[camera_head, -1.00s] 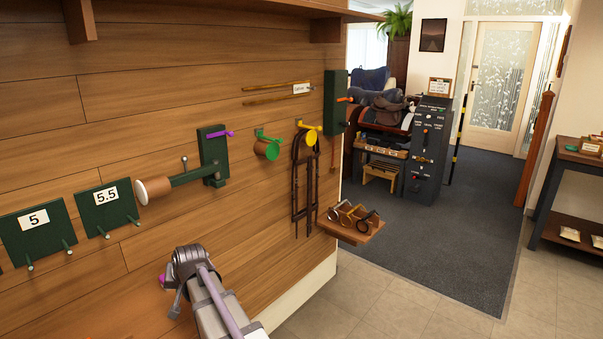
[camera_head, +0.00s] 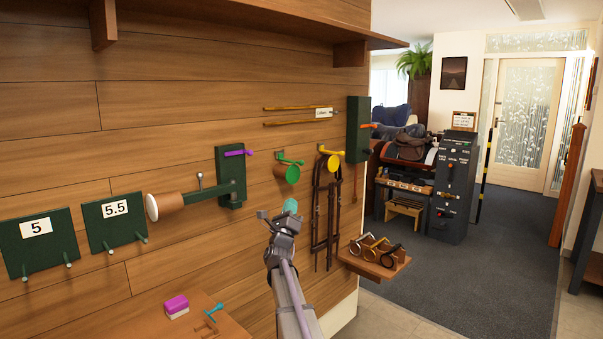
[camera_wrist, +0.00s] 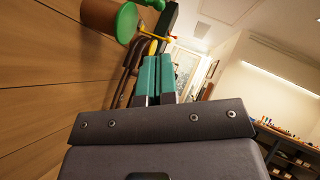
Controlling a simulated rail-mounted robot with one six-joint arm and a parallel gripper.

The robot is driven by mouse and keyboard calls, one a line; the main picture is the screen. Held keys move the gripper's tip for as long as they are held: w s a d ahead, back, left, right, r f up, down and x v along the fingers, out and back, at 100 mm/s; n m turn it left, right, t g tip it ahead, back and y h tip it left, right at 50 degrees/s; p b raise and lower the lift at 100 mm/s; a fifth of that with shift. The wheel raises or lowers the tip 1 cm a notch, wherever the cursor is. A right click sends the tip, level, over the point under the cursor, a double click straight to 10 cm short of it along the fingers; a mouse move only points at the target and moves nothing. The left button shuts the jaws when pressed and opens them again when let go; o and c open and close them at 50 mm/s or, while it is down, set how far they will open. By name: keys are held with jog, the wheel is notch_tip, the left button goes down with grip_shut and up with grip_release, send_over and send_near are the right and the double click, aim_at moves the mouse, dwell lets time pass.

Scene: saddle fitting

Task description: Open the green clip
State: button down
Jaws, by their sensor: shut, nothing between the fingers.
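The green clip (camera_head: 291,172) is on the wooden wall, a round green face on a brown drum with a green lever (camera_head: 290,160) above it. In the wrist view the clip (camera_wrist: 127,23) is at the top, up and left of the fingertips. My gripper (camera_head: 291,206) is just below the clip in the head view, pointing up toward it. In the wrist view its teal fingers (camera_wrist: 155,75) are together with nothing between them. The fingers appear apart from the clip. The clip's far side is hidden.
A yellow clip (camera_head: 333,161) holding dark straps (camera_head: 325,215) is right of the green one. A green bracket with a purple lever (camera_head: 236,153) is on the left. A small shelf with rings (camera_head: 374,260) juts out at lower right. A wooden ledge (camera_head: 170,325) is below left.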

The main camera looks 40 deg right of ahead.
jog(key=p, duration=0.9)
send_near(292, 161)
jog(key=s+d+r, duration=0.2)
jog(key=d+r, duration=0.2)
jog(key=shift+w+d+r, duration=0.1)
jog(key=shift+w+d, duration=0.15)
jog(key=shift+d, duration=0.15)
jog(key=shift+r, duration=0.1)
